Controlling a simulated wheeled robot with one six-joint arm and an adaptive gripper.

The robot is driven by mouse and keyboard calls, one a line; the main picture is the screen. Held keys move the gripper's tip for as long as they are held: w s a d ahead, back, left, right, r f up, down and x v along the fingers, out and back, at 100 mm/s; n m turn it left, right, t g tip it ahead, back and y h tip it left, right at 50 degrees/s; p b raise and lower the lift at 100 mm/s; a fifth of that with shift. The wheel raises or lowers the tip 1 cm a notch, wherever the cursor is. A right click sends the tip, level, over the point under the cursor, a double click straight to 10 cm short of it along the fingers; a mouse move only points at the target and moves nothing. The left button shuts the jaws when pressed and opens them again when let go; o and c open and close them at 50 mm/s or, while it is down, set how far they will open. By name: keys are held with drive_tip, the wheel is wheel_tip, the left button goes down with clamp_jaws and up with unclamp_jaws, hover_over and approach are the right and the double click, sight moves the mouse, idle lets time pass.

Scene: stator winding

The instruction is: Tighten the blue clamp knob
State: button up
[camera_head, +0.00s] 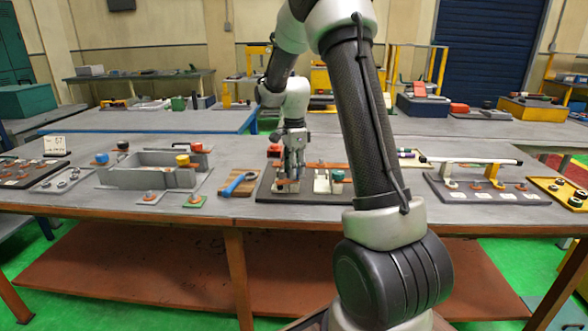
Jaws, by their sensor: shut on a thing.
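My gripper (290,174) points straight down over the dark fixture board (275,197) in the middle of the table. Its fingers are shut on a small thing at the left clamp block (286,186). The fingers hide that thing, and I cannot make out its colour. A red knob (274,150) stands just behind the gripper, and a green knob (337,175) stands to its right on the same board. A blue knob (101,158) shows far to the left, beside the grey box fixture, well apart from my gripper.
A blue-handled tool (240,183) lies on a wooden block left of the board. The grey box fixture (150,178) with several coloured knobs stands further left. A rail fixture (485,187) stands at right. My own arm crosses the view and hides part of the board's right side.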

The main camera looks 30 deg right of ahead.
drive_tip(key=shift+w+d+r+m, duration=0.1)
drive_tip(key=shift+m, duration=0.7)
drive_tip(key=shift+w+d+r+m, duration=0.1)
drive_tip(key=shift+m, duration=0.7)
drive_tip(key=o, duration=1)
drive_tip(key=shift+s, duration=0.1)
drive_tip(key=shift+o, duration=0.2)
drive_tip(key=shift+f, duration=0.1)
drive_tip(key=shift+a, duration=0.1)
wheel_tip(320, 180, up, 12)
